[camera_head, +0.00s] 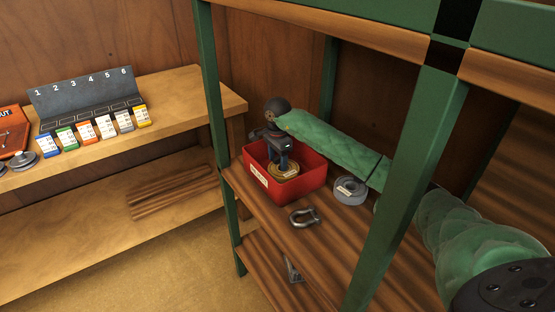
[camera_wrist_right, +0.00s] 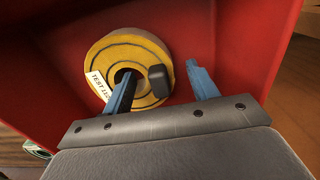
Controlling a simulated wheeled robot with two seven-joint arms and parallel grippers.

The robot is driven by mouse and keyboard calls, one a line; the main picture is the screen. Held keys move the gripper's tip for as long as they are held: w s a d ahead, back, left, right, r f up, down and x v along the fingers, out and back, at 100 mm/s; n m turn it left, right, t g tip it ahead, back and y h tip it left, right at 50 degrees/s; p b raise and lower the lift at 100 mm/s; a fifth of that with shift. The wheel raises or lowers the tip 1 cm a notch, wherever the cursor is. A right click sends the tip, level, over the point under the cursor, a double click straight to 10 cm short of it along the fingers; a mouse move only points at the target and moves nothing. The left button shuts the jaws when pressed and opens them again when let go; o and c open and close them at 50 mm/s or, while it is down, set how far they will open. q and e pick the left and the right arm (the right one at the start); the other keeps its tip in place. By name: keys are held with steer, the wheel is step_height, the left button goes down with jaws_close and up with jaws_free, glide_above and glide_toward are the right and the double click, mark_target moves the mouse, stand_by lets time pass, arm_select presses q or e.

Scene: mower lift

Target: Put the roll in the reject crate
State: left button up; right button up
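The yellow roll (camera_head: 284,170) lies inside the red crate (camera_head: 307,183), which has a white label on its front. In the right wrist view the roll (camera_wrist_right: 103,55) shows dark rings, a centre hole and a white tag. My right gripper (camera_head: 282,162) reaches down into the crate from above. In the right wrist view its blue fingers (camera_wrist_right: 160,73) are apart. One finger overlaps the roll's hole and the other is to the right of the roll, with a gap between it and the roll's rim. My left gripper is not in view.
A grey roll with a label (camera_head: 350,190) and a metal shackle (camera_head: 304,217) lie on the wooden shelf (camera_head: 300,246) beside the crate. Green posts (camera_head: 408,185) frame the shelf. A bench (camera_head: 185,100) at left holds a numbered rack (camera_head: 85,97) and coloured boxes.

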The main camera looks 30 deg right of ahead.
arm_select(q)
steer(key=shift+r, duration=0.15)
arm_select(e)
steer(key=shift+r, duration=0.1)
steer(key=shift+r, duration=0.15)
step_height(320, 180, up, 10)
steer(key=b, duration=0.2)
steer(key=shift+r+b, duration=0.1)
steer(key=shift+b, duration=0.25)
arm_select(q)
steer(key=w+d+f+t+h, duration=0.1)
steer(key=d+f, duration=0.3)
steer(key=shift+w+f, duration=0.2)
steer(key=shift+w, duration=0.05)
arm_select(e)
steer(key=shift+r, duration=0.75)
steer(key=shift+f, duration=0.15)
step_height(320, 180, down, 11)
steer(key=p, duration=0.3)
steer(key=shift+f, duration=0.5)
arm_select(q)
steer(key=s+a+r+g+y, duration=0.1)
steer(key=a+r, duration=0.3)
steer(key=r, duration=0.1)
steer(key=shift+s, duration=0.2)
arm_select(e)
steer(key=shift+r, duration=0.1)
